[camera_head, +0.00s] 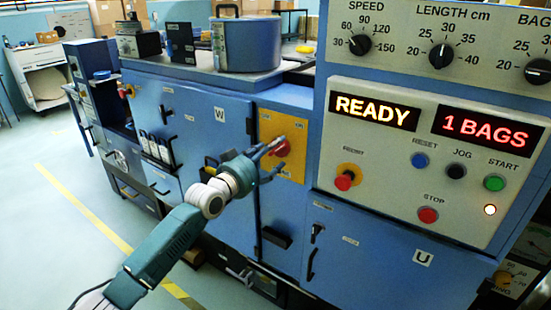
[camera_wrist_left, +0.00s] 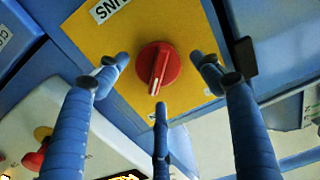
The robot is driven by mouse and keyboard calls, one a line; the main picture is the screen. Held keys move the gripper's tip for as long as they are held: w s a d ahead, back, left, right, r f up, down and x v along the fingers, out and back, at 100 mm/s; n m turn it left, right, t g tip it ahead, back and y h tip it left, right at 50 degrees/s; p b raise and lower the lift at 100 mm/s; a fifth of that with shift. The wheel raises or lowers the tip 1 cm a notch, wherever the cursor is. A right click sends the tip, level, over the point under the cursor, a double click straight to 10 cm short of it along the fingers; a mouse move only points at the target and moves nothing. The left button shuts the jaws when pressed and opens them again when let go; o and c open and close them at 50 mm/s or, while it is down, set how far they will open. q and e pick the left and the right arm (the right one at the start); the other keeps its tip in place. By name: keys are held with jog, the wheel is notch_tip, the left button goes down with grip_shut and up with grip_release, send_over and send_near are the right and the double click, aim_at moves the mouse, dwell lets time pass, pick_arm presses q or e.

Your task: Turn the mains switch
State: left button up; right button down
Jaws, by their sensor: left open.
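The mains switch is a red rotary knob (camera_head: 281,147) on a yellow plate (camera_head: 296,165) on the blue machine front. In the left wrist view the knob (camera_wrist_left: 158,68) shows a raised grip with a pale line pointing down and slightly left. My left gripper (camera_head: 268,155) is open in front of the knob. Its fingers stand apart, to the left, right and below the knob in the wrist view, with visible gaps to it. The head view partly hides the knob behind the fingers. My right gripper is not in view.
The control panel (camera_head: 385,215) with READY and 1 BAGS displays is right of the plate. A red front button (camera_head: 344,181) sits on it near my gripper. Open floor (camera_head: 60,220) lies to the left.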

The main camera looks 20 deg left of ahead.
pick_arm(q)
jog(key=shift+b+x, duration=0.45)
jog(key=shift+x, duration=0.6)
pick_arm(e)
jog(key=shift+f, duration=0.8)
pick_arm(q)
jog(key=c, duration=1.1)
jog(key=shift+a+r, duration=0.1)
jog(key=shift+c, duration=0.2)
